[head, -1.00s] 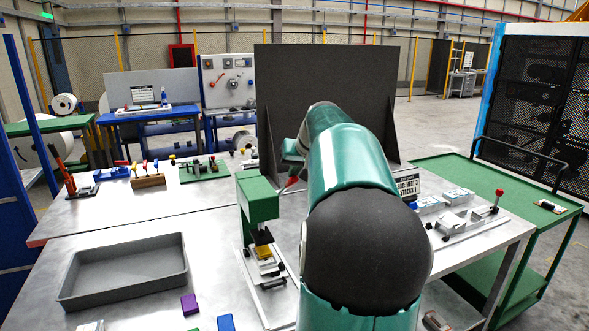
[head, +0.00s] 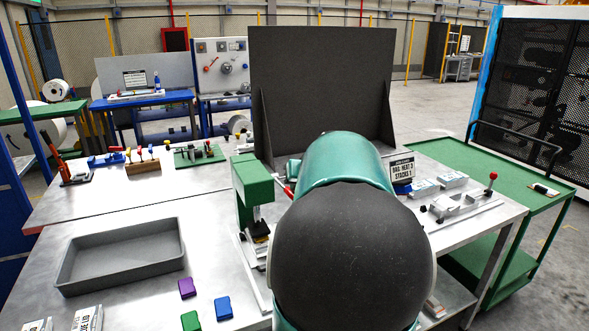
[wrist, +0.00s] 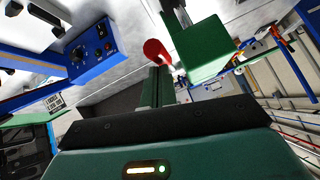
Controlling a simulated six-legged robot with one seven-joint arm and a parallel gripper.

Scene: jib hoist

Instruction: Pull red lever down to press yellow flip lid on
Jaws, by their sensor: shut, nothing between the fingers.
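The green press (head: 253,187) stands on the table just left of my arm in the head view. A small part of the red lever (head: 289,192) shows between the press and my arm. The yellow flip lid (head: 261,239) lies low under the press head, mostly in shadow. In the wrist view the red lever's round end (wrist: 156,50) is close to the tips of my gripper (wrist: 160,70), beside the green press body (wrist: 196,45). My gripper is shut and empty. Whether it touches the lever I cannot tell. My arm hides the gripper in the head view.
A grey tray (head: 122,286) lies to the left, with purple (head: 187,288), blue (head: 223,308) and green (head: 191,321) blocks beside it. A dark upright panel (head: 320,85) stands behind. A fixture with a red knob (head: 493,176) is at right. A blue control box (wrist: 96,50) shows in the wrist view.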

